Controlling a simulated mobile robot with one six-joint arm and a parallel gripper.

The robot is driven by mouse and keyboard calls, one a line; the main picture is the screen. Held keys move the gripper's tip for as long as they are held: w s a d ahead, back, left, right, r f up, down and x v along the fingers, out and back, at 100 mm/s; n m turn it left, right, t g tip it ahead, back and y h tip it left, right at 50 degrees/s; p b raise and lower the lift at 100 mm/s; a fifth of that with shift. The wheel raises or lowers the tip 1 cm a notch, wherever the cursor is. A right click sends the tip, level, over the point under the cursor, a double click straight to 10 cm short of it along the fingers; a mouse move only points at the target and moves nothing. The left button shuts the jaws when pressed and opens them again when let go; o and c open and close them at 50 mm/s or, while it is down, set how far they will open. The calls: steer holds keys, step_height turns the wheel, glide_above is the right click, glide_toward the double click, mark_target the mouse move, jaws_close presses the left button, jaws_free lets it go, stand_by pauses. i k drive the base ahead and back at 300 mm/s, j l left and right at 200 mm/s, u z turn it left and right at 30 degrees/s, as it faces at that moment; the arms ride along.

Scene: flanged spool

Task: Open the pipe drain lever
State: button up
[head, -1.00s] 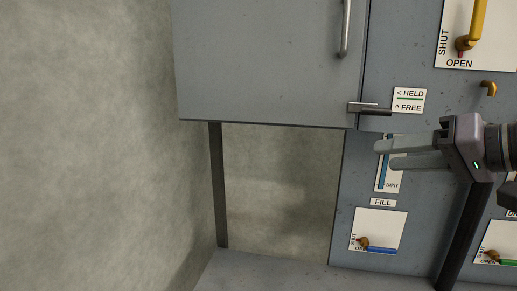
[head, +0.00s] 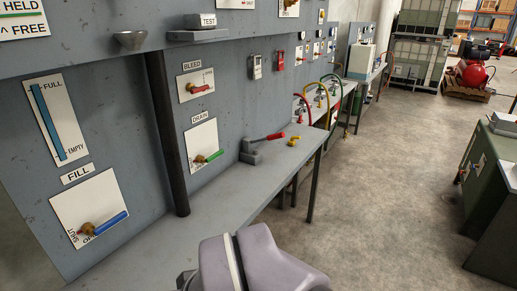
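The drain lever (head: 208,157) has a green handle on a brass-coloured valve body. It is mounted on a white plate (head: 203,139) under a DRAIN label, on the grey wall panel left of centre in the head view. The handle lies close to level, pointing right and slightly up. The plate's markings are too small to read. A lilac-grey part of my arm shows at the bottom centre, below and in front of the lever and well apart from it. My gripper's fingers are not visible.
A dark vertical pipe (head: 167,135) stands left of the drain plate. The BLEED red lever (head: 199,89) is above; the FILL blue lever (head: 108,224) is lower left. A grey bench (head: 215,215) runs below, holding a red-handled tool (head: 264,141). Open floor (head: 400,190) lies right.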

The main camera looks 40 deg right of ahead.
mark_target(199, 159)
steer(key=z, duration=0.95)
steer(key=i+l+u, duration=0.2)
steer(key=i+u, duration=0.15)
steer(key=i+l+u, duration=0.35)
steer(key=i, duration=0.05)
